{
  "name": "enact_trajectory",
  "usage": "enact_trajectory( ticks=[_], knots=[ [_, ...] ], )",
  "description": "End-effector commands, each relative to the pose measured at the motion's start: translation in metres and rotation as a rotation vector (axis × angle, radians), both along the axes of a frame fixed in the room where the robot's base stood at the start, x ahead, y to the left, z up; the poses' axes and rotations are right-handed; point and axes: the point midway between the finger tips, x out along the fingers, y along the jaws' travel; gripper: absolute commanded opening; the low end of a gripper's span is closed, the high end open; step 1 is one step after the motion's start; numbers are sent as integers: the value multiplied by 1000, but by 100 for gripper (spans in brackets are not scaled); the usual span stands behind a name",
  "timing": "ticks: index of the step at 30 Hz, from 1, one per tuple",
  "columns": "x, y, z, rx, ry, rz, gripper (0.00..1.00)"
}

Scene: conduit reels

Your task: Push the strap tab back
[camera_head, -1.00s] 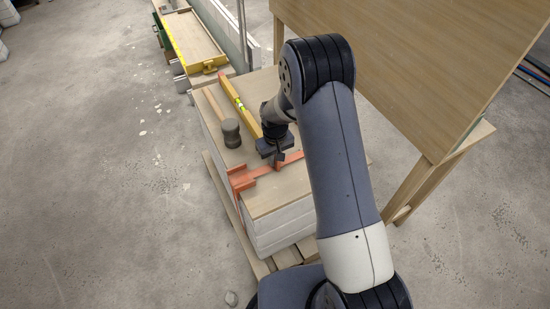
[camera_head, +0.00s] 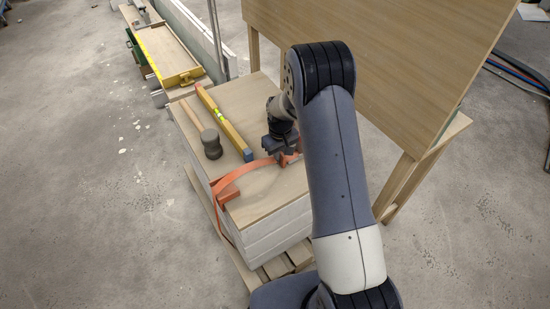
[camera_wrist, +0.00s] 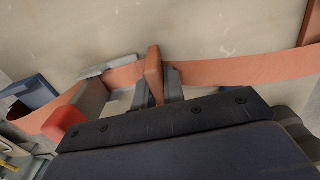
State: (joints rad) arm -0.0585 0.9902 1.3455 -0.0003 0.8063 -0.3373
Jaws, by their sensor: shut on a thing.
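The orange strap (camera_head: 252,164) lies across the board-topped stack and bows upward in the middle in the head view. In the wrist view the strap (camera_wrist: 240,70) runs across the picture and curls at the left. My gripper (camera_head: 286,156) is low over the right part of the stack. In the wrist view its fingers are shut on the upright orange tab (camera_wrist: 154,74), which stands at the strap. In the head view the tab (camera_head: 287,160) shows only partly beside my gripper. A grey piece with a red end (camera_wrist: 66,122) is left of the fingers.
A yellow level (camera_head: 224,122) and a mallet (camera_head: 211,145) lie on the board (camera_head: 262,196), left of my gripper. An orange corner piece (camera_head: 228,191) sits at its left edge. A large wooden panel (camera_head: 380,70) stands behind.

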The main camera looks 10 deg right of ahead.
Motion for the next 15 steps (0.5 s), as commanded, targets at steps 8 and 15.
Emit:
enact_trajectory(
  ticks=[8,15],
  knots=[
    [0,1,0,0,-1,0,24],
    [0,1,0,0,-1,0,33]
  ],
)
